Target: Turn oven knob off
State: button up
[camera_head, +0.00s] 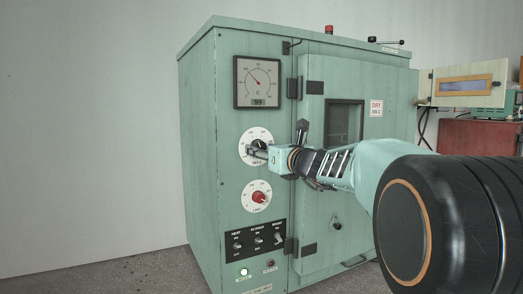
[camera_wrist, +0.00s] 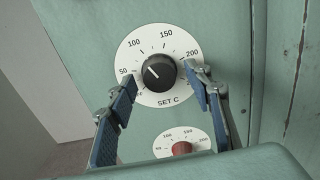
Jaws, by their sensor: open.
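The green oven (camera_head: 202,120) stands with its front panel facing me. A black knob (camera_wrist: 159,73) with a white pointer line sits on a white dial (camera_wrist: 128,57) marked from 50 to 200 and "SET C". The pointer leans up and left, between the 50 and 100 marks. My gripper (camera_wrist: 163,100) is open, with one blue-padded finger on each side below the knob, apart from it. In the head view my gripper (camera_head: 258,153) is in front of the same dial and covers part of it.
A red knob (camera_head: 259,197) on a second dial is just below. Lower are toggle switches (camera_head: 258,239) and a lit lamp (camera_head: 243,271). A gauge (camera_head: 257,82) is above. The oven door (camera_head: 312,110) with hinges is to the right.

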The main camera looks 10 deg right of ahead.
jog(key=shift+c, duration=0.5)
jog(key=c, duration=1)
jog(key=shift+f+n+b, duration=0.1)
jog(key=shift+n+b, duration=0.2)
jog(key=shift+b, duration=0.1)
jog(key=n+b, duration=1.5)
jog(key=n, duration=0.4)
jog(key=shift+d, duration=0.1)
jog(key=shift+r+n+b, duration=0.25)
jog(key=shift+n+b, duration=0.05)
